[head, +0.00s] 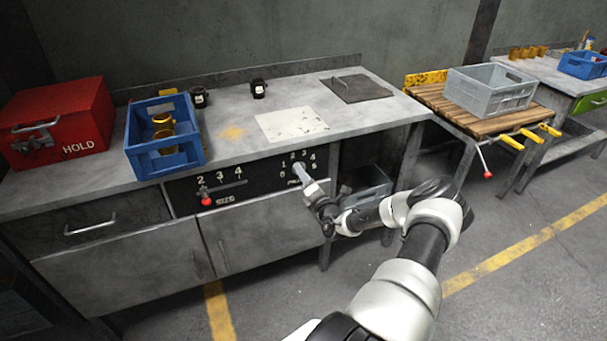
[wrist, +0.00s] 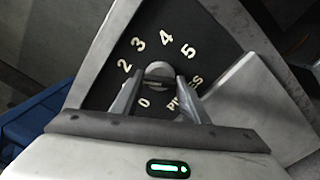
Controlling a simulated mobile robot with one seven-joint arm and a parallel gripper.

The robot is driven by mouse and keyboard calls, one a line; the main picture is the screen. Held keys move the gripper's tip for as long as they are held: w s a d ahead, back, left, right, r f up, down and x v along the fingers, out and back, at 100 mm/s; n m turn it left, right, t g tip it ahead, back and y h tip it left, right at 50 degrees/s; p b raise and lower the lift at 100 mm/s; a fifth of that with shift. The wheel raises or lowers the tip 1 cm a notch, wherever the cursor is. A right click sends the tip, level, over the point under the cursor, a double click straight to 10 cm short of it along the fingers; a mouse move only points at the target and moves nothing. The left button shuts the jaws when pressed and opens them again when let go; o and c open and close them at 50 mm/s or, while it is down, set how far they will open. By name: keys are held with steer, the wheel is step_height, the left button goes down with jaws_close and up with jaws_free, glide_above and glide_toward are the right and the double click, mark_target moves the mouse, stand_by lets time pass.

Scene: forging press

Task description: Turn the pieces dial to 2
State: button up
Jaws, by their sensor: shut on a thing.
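The pieces dial (head: 299,167) is a small round grey knob on the black front panel of the bench, ringed by white numbers. In the wrist view the dial (wrist: 159,70) sits between my fingertips, with 0, 2, 3, 4 and 5 readable around it; the 1 is mostly hidden by the left finger. The right finger covers part of the word PIECES. My gripper (head: 304,178) is shut on the dial, reaching in from the right, and it also shows in the wrist view (wrist: 158,82). I cannot tell which number the dial's mark points to.
A size slider with a red knob (head: 206,200) is left of the dial, under its 2. A blue crate (head: 185,160) and a red HOLD box (head: 88,115) stand on the bench at left. A grey crate (head: 511,100) stands on a slatted table at right. Floor at right is clear.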

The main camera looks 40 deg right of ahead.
steer(key=shift+f+m, duration=0.1)
steer(key=shift+m, duration=0.7)
steer(key=shift+a, duration=0.1)
steer(key=o, duration=1.1)
steer(key=shift+c, duration=0.2)
steer(key=p+v, duration=0.2)
steer(key=v, duration=1.5)
steer(key=shift+s+p, duration=0.25)
steer(key=shift+p, duration=0.15)
